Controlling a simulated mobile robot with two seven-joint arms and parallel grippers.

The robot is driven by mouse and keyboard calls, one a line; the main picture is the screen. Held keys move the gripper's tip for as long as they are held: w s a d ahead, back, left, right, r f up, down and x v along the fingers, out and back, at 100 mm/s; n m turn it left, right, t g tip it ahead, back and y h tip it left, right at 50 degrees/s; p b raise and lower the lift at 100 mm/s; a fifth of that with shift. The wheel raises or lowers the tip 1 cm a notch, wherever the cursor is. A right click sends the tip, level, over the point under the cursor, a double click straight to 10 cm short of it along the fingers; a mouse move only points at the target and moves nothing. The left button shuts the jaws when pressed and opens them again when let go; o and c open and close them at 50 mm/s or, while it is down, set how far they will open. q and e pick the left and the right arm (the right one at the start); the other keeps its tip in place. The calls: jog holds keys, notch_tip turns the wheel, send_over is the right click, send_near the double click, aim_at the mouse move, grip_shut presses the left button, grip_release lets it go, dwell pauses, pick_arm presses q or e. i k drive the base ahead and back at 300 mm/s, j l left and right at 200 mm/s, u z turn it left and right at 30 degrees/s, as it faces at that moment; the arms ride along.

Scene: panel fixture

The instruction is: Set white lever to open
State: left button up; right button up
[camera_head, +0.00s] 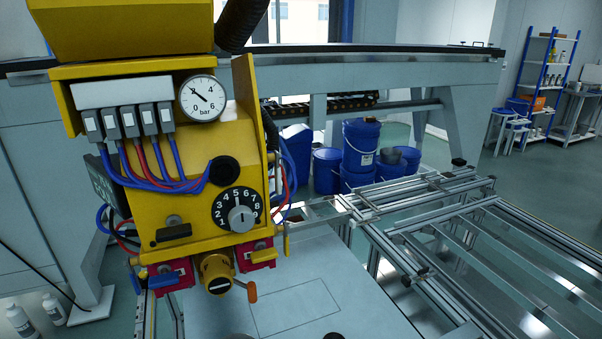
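The yellow panel fixture (185,215) stands at the left of the head view. Along its lower edge sit two red valve blocks, one at left (170,277) and one at right (256,255), with a yellow round knob (215,272) between them. A small blue lever (136,284) hangs by the left block, and an orange lever (252,292) hangs below the right block. Neither gripper can be made out.
The panel also bears a pressure gauge (202,98), a numbered dial (238,210), and grey switches (122,122) with blue and red cables. Metal frame rails (430,225) stand at right. Blue buckets (360,145) stand behind. A pale flat surface (290,300) lies below the panel.

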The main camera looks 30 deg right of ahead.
aim_at(277, 168)
jog(key=k+l+u, duration=0.1)
jog(key=l, duration=0.4)
jog(key=k+l, duration=0.1)
jog(key=l, duration=0.4)
jog(key=k+l+u, duration=0.15)
jog(key=l, duration=0.35)
jog(key=i, duration=0.05)
